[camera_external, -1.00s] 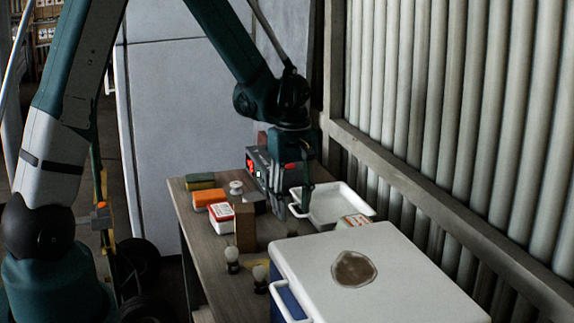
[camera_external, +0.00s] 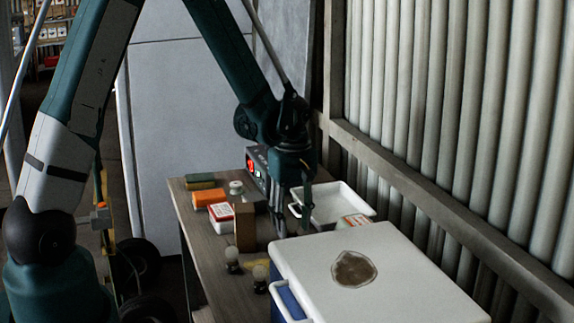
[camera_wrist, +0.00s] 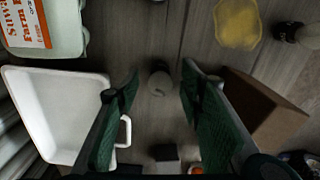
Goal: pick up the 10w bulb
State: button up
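My gripper (camera_external: 293,231) points down over the table, to the right of the brown box. In the wrist view its green fingers are open (camera_wrist: 160,74). A small pale, rounded bulb-like object (camera_wrist: 160,83) shows in the gap between them, with no visible contact. In the external view this spot is mostly hidden by the fingers. Two bulbs with pale globes and dark bases stand near the table's front, one on the left (camera_external: 232,258) and one on the right (camera_external: 260,276). A dark-based bulb (camera_wrist: 290,32) also shows at the wrist view's upper right. No wattage marking is readable.
A brown box (camera_wrist: 262,108) stands close to the right finger, and a white tray (camera_wrist: 55,78) lies left. An egg carton (camera_wrist: 38,28) and a yellow patch (camera_wrist: 237,22) are nearby. The large white-lidded cooler (camera_external: 400,270) stands in front, in the external view.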

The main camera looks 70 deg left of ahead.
aim_at(292, 218)
jog(key=shift+c, duration=0.5)
jog(key=c, duration=0.9)
jog(key=shift+r, duration=0.1)
jog(key=shift+r+p, duration=0.75)
jog(key=shift+r, duration=4.2)
